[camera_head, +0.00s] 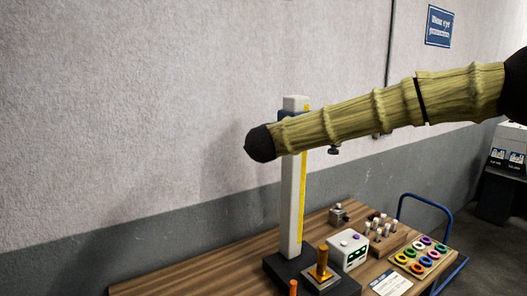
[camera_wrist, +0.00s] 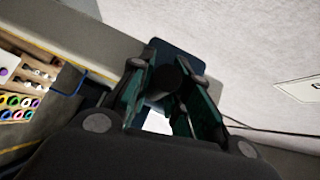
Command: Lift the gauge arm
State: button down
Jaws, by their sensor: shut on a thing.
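The height gauge's white column (camera_head: 293,205) stands upright on a dark base (camera_head: 287,270), with a yellow scale strip down its right side. In the head view my arm crosses in front of its upper part and hides most of the gauge arm. A small dark knob (camera_head: 334,150) shows just below my arm, right of the column. In the wrist view my gripper (camera_wrist: 168,85) is closed around a dark, rounded part, seemingly of the gauge arm (camera_wrist: 175,75). The head view does not show my fingers.
The wooden bench (camera_head: 200,268) holds a brass post on a block (camera_head: 321,268), a white display box (camera_head: 348,248), a tray of coloured rings (camera_head: 420,256) and a white card (camera_head: 390,284). A blue cart handle (camera_head: 425,200) is at the right. The bench's left part is clear.

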jog(key=shift+r, duration=1.3)
jog(key=shift+r, duration=0.1)
jog(key=c, duration=1.3)
grip_release()
jog(key=v, duration=1.2)
jog(key=shift+s, duration=0.1)
